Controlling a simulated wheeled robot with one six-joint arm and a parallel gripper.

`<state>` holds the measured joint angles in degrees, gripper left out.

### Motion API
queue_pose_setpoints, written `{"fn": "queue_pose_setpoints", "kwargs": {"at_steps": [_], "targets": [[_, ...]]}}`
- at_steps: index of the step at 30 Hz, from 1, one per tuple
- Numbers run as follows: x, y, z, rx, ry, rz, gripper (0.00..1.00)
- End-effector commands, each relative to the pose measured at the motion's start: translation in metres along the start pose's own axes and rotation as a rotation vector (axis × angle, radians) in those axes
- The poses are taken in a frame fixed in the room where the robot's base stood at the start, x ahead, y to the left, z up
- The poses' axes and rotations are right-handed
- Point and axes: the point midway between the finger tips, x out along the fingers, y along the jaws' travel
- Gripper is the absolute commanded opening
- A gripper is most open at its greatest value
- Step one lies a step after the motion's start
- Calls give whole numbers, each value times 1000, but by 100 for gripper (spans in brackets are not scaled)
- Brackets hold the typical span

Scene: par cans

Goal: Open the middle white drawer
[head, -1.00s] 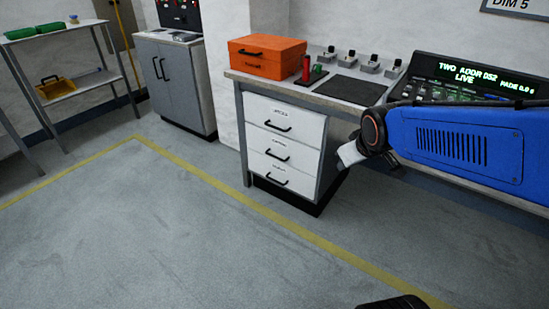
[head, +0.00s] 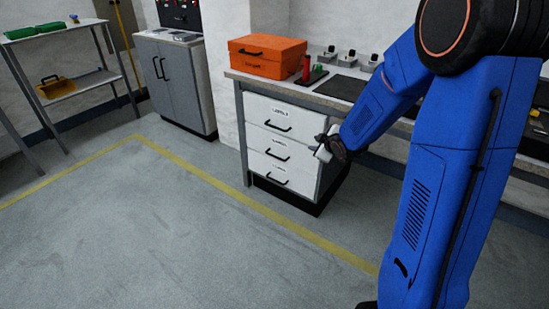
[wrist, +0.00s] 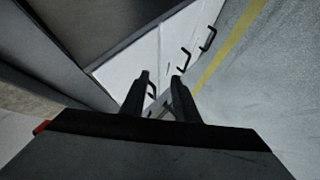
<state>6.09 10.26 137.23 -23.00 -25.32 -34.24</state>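The white drawer unit has three stacked drawers, all closed. The middle white drawer (head: 296,152) has a black bar handle (head: 277,157), which also shows in the wrist view (wrist: 184,60). My gripper (head: 320,148) is in front of the right side of the drawer fronts, around middle drawer height, apart from the middle handle. In the wrist view my gripper (wrist: 160,80) has its two dark fingers spread with a gap, empty. The top drawer (head: 275,113) appears behind the fingers there, its handle (wrist: 152,90) partly hidden. The bottom drawer (head: 263,165) is nearest the floor.
A worktop (head: 280,89) above the drawers holds an orange case (head: 266,56), a red cylinder and small devices. A grey cabinet (head: 178,90) stands to the left. The floor (head: 180,230) in front is clear, with a yellow line. My blue arm hides the right side.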

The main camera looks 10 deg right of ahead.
Motion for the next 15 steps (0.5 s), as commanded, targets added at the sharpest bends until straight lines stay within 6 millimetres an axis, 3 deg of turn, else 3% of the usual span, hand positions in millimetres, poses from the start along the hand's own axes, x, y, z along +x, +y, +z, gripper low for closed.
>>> {"fn": "queue_pose_setpoints", "kwargs": {"at_steps": [6, 15], "targets": [[54, -19, 8, -99, 105, 3, 28], [112, -55, 19, -211, 268, 24, 28]]}}
